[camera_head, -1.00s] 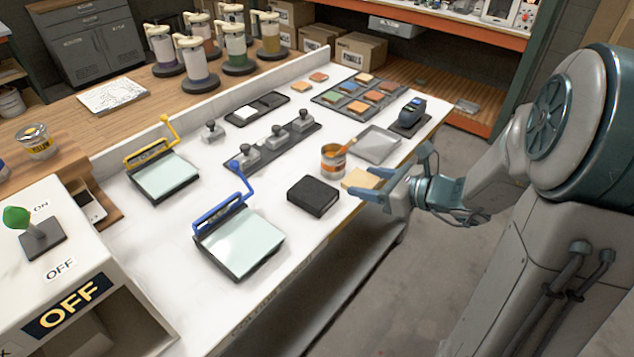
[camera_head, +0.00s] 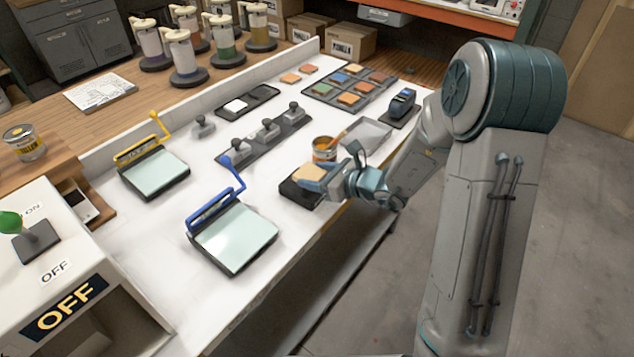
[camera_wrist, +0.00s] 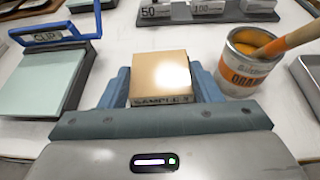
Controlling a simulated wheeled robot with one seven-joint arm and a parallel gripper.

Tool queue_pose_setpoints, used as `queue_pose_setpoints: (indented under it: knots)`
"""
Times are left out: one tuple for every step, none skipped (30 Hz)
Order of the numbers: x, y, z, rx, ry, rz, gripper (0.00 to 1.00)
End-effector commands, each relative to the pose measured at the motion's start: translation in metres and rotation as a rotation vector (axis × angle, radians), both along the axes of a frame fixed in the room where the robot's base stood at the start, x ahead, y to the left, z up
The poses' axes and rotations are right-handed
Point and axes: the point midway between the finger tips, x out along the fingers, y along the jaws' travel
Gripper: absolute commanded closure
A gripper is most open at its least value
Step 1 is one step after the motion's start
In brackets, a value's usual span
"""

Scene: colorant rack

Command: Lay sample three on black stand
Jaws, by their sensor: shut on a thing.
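Sample three is a tan square block (camera_wrist: 160,78) with "SAMPLE 3" printed on its near edge in the wrist view. My gripper (camera_wrist: 163,88) is shut on it, one finger on each side. In the head view the sample (camera_head: 309,172) is over the black stand (camera_head: 297,194), a low dark block near the table's front edge. My gripper (camera_head: 318,178) comes in from the right. The stand is partly covered by the sample and gripper. I cannot tell whether the sample touches it. The stand is hidden in the wrist view.
An open orange paint can (camera_head: 325,150) with a stick in it stands just behind the gripper. A blue-handled clip panel (camera_head: 236,238) is to the left. A grey tray (camera_head: 366,134) lies to the right. White table shows between panel and stand.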

Motion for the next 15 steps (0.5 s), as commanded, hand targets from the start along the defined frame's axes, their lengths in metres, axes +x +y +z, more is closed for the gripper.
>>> queue_pose_setpoints:
  knots:
    - [-0.001,0.0,-0.008,0.0,0.005,0.001,0.64]
    - [-0.001,0.0,-0.012,0.0,0.007,0.0,0.64]
    - [-0.001,0.0,-0.016,0.0,0.005,0.0,0.64]
    - [-0.001,0.0,-0.02,0.0,0.006,-0.001,0.64]
    - [-0.001,0.0,-0.022,0.001,0.005,-0.001,0.64]
    - [-0.001,0.0,-0.025,0.0,0.002,0.0,0.64]
    - [-0.001,0.0,-0.027,0.0,0.002,0.0,0.64]
    - [-0.001,0.0,-0.028,0.0,0.002,0.0,0.64]
    - [-0.001,0.0,-0.029,0.0,0.002,0.0,0.64]
    - [-0.001,0.0,-0.03,0.0,0.001,0.0,0.64]
    - [-0.001,0.0,-0.03,0.0,0.001,0.0,0.64]
    - [0.0,0.0,-0.03,-0.001,0.001,0.0,0.64]
    - [0.0,-0.001,-0.03,-0.001,0.001,0.0,0.64]
    - [0.0,-0.001,-0.03,-0.001,0.001,0.0,0.64]
    - [0.0,-0.001,-0.03,-0.001,0.001,0.0,0.64]
